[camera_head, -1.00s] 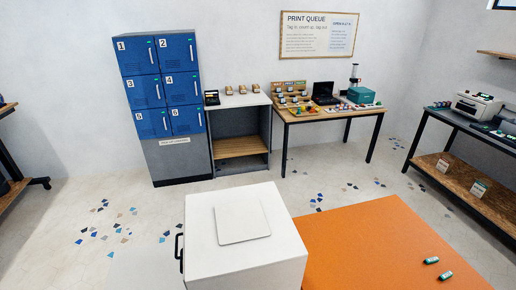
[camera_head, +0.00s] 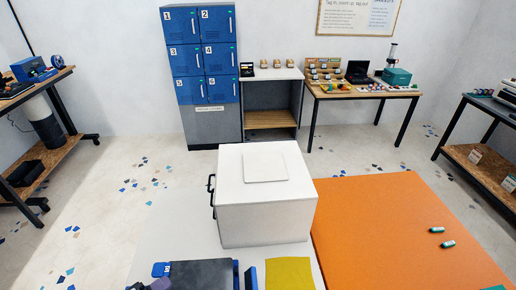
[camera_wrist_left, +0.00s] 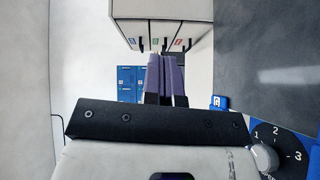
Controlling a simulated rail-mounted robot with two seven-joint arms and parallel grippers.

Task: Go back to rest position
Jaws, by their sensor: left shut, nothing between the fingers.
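A blue panel with a numbered dial (camera_wrist_left: 265,155) is close at the lower right of that view. My right gripper is not in view.
A white box with a side handle (camera_head: 262,212) stands on the pale surface. An orange mat (camera_head: 385,225) with green cylinders (camera_head: 447,244) lies to its right. A yellow square (camera_head: 289,274) is in front. Shelving (camera_head: 35,170) stands at the left. Open floor lies beyond.

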